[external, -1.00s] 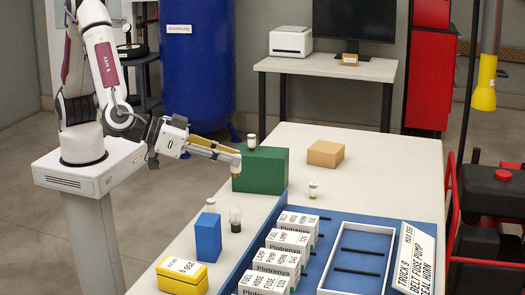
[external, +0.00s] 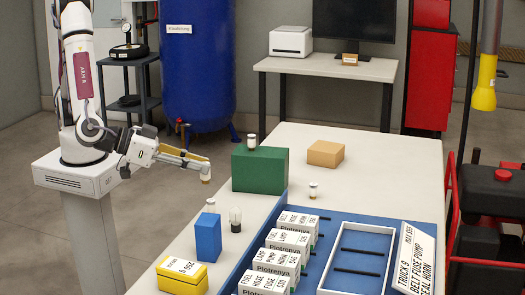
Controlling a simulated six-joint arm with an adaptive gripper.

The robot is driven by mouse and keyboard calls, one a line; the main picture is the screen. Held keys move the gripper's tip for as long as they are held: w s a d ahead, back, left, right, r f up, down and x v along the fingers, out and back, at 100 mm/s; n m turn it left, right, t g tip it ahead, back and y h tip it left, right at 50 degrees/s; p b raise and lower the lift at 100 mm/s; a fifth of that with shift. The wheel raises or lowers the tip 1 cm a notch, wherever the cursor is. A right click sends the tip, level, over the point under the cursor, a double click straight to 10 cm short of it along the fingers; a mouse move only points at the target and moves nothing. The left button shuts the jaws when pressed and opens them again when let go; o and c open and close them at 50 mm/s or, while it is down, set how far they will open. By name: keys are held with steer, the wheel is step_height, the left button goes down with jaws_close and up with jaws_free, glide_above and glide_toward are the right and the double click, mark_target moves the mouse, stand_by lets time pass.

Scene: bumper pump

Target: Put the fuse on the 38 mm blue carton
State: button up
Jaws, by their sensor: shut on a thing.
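A small capped piece (external: 252,141) stands on the green box, and another (external: 314,190) on the table. A bulb (external: 235,219) stands beside the blue carton. A yellow box (external: 182,278), an orange box (external: 325,153) and a blue tray with labelled white boxes (external: 297,222) are near.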

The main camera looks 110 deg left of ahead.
steer(key=shift+f, duration=2.85)
steer(key=shift+f, duration=0.1)
steer(key=shift+f, duration=1.95)
steer(key=shift+f, duration=0.1)
steer(key=o, duration=0.9)
steer(key=shift+v, duration=6.05)
